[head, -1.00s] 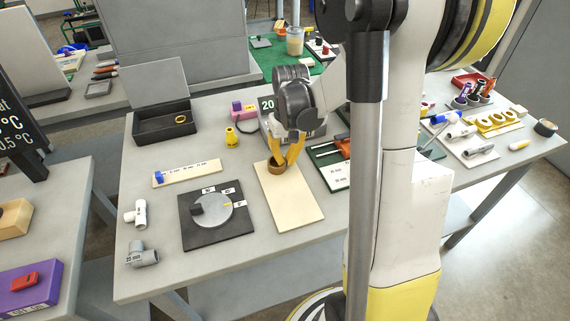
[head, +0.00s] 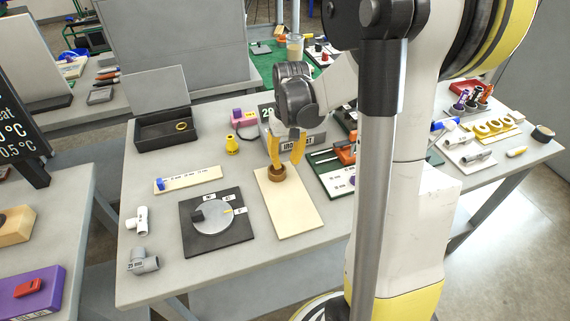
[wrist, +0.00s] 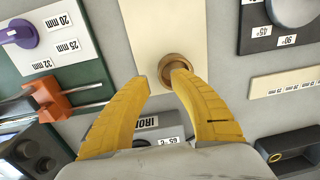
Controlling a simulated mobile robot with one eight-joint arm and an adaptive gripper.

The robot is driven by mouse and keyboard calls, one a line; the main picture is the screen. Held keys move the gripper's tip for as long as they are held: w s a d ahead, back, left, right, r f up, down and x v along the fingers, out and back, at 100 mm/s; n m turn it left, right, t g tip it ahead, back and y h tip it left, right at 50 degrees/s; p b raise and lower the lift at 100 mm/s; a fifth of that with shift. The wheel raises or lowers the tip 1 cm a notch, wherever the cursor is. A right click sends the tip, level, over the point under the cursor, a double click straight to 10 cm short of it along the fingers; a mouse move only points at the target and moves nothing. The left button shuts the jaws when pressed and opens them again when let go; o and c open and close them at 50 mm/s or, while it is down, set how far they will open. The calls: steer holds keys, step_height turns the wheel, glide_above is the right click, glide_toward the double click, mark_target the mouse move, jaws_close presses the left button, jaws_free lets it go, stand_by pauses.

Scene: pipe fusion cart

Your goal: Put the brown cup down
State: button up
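The brown cup (head: 277,175) stands on the cream board (head: 298,212), near its far end. The cup also shows in the wrist view (wrist: 169,58), partly covered by a yellow fingertip. My gripper (head: 285,163) is just above the board at the cup, with its two yellow fingers spread. In the wrist view my gripper (wrist: 158,78) is open: one fingertip overlaps the cup and the other is clear of it to the left. I cannot tell whether the overlapping fingertip touches the cup.
A dark plate with a grey dial (head: 213,214) lies left of the board. A grey labelled block (head: 306,141) stands behind the cup, close to my gripper. A green tray with an orange-handled tool (head: 345,154) is to the right.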

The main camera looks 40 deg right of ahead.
step_height(320, 180, up, 8)
steer(key=r+p, duration=0.1)
steer(key=p, duration=0.2)
steer(key=s+a+r+n+t, duration=0.1)
steer(key=s+a+r+t, duration=0.2)
steer(key=s+a, duration=0.2)
steer(key=s+a+r+n+t, duration=0.2)
steer(key=s+a+r+t, duration=0.2)
steer(key=a, duration=0.7)
steer(key=shift+s+a+h, duration=0.3)
steer(key=shift+s, duration=0.85)
steer(key=shift+d, duration=0.1)
